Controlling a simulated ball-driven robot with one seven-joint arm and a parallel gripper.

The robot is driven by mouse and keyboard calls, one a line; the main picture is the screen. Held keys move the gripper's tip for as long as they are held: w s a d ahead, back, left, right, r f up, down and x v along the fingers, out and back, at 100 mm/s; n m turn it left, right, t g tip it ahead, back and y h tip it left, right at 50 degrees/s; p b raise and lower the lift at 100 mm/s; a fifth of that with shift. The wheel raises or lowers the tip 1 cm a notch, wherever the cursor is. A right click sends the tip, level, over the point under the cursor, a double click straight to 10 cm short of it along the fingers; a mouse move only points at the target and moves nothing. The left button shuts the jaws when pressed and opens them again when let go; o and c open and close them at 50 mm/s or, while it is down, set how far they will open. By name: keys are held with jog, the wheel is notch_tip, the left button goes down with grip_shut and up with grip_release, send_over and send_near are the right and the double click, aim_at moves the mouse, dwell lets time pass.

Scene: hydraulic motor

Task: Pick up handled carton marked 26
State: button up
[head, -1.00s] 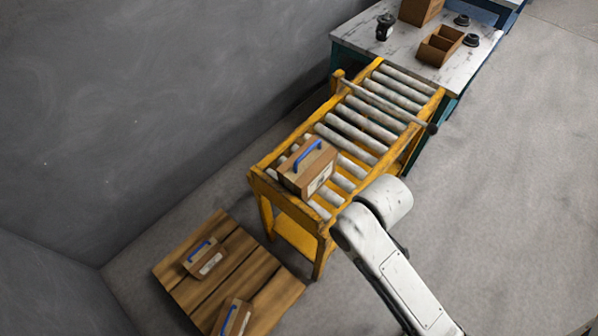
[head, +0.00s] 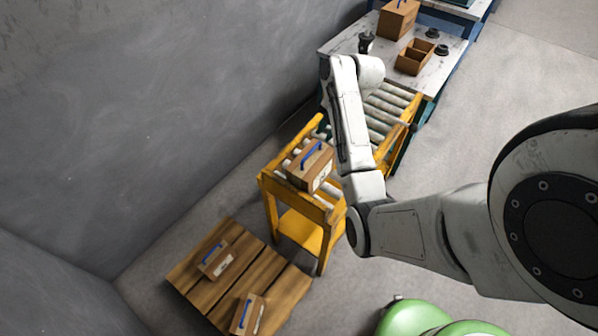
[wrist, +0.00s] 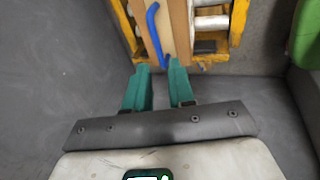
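A brown carton (head: 303,172) with a blue handle (head: 312,149) and a white label stands on the near end of the roller conveyor. Two similar blue-handled cartons lie on the wooden pallet, one (head: 210,264) towards its upper left and one (head: 242,317) at its near edge. The label numbers are too small to read, so I cannot tell which is 26. In the wrist view my gripper (wrist: 161,74) has its two teal fingers apart and nothing between them. The conveyor carton's blue handle (wrist: 152,30) shows just beyond the fingertips. In the head view the gripper is not visible.
The yellow roller conveyor (head: 325,213) stands between the pallet (head: 200,297) and a marble-topped table (head: 390,72). The table holds boxes and dark parts. A grey wall (head: 150,110) runs along the left.

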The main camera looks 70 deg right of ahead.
aim_at(312, 150)
jog(key=x, duration=1)
jog(key=shift+w+f+p, duration=0.25)
jog(key=shift+p, duration=0.15)
jog(key=shift+c, duration=0.3)
grip_shut()
dwell(0.6)
jog(key=shift+d+r, duration=0.1)
